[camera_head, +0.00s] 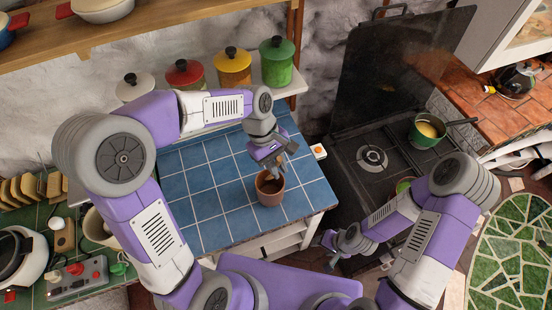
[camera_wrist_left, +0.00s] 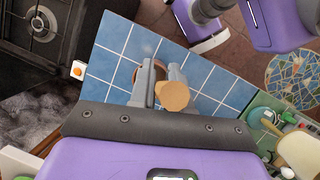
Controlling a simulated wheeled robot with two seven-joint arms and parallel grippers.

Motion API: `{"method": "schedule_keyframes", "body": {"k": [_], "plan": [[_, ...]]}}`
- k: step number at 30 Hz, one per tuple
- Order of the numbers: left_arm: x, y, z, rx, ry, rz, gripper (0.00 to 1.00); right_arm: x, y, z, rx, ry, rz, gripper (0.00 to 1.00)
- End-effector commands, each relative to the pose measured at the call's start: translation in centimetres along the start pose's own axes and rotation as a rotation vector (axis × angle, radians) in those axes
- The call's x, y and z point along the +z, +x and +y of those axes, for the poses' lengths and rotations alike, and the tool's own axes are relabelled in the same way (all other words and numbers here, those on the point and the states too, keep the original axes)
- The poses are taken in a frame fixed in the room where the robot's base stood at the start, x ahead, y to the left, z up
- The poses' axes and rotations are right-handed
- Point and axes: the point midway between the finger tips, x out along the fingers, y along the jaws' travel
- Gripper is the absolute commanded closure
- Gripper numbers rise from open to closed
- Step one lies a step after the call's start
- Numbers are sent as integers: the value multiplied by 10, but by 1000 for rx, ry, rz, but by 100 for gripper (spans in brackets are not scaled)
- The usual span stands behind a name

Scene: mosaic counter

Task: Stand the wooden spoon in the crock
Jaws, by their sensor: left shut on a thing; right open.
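The crock (camera_head: 270,196), a small brown terracotta pot, stands upright on the blue-tiled counter (camera_head: 200,180). My left gripper (camera_head: 273,164) is directly above its mouth and shut on the wooden spoon. In the left wrist view the spoon's rounded tan end (camera_wrist_left: 174,96) shows at the fingers (camera_wrist_left: 161,76); the rest is hidden. A sliver of the crock's rim (camera_wrist_left: 134,75) shows behind the fingers. I cannot tell how far the spoon's lower end is inside the crock. My right gripper (camera_head: 333,244) is open and empty, beyond the counter's right front corner.
Several lidded canisters, the green one (camera_head: 276,64) rightmost, line the shelf behind the counter. A black stove (camera_head: 372,158) with a green pot (camera_head: 424,138) stands right. A green-tiled worktop (camera_head: 30,215) with appliances lies left. The blue tiles around the crock are clear.

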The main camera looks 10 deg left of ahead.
Motion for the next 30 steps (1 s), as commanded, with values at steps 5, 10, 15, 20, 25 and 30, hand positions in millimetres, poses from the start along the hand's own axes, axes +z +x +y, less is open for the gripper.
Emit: {"method": "schedule_keyframes", "body": {"k": [5,10,15,20,25,30], "plan": [[3,19,-4,2,2,1,100,-1,18,7,0,0,1,44],[1,32,-6,1,0,1,100,-1,28,10,0,0,0,44],[-8,44,-6,0,0,0,100,-2,36,13,0,0,0,44],[-17,56,-5,2,0,1,100,-2,44,16,0,0,1,44],[-26,68,-5,1,0,1,100,-3,52,19,0,0,1,44],[-35,80,-6,1,-1,1,100,-3,60,22,0,0,1,44]]}}
